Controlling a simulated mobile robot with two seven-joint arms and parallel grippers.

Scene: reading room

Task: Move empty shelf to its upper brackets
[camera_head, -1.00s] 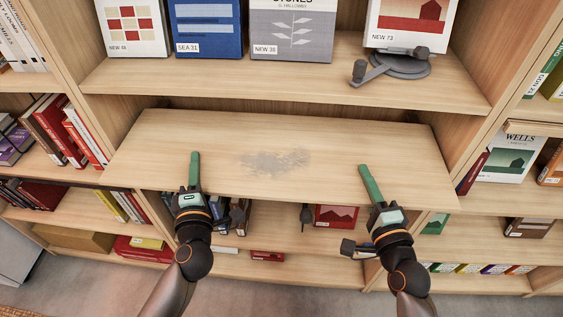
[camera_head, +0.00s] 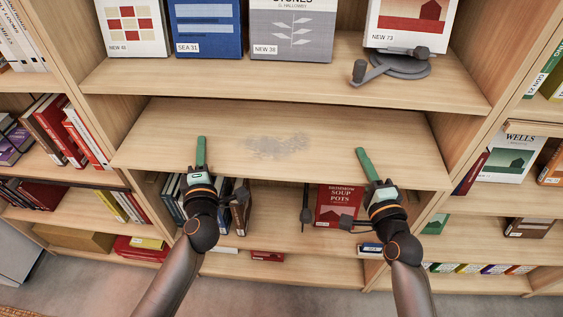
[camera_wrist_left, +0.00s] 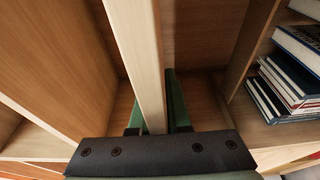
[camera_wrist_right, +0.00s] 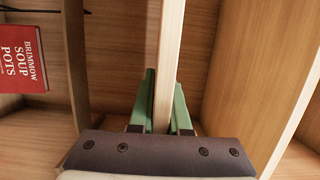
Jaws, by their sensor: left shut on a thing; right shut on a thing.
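The empty shelf (camera_head: 330,165) is a light wood board with a grey dusty patch in its middle, between the bookcase's side walls. My left gripper (camera_head: 201,155) is shut on its front edge at the left, one green finger above the board. My right gripper (camera_head: 366,165) is shut on the front edge at the right. In the left wrist view the board (camera_wrist_left: 142,60) passes between the green fingers, and in the right wrist view the board (camera_wrist_right: 168,65) does too. The board's back edge and the brackets cannot be made out.
Side walls (camera_head: 470,125) bound the bay closely.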

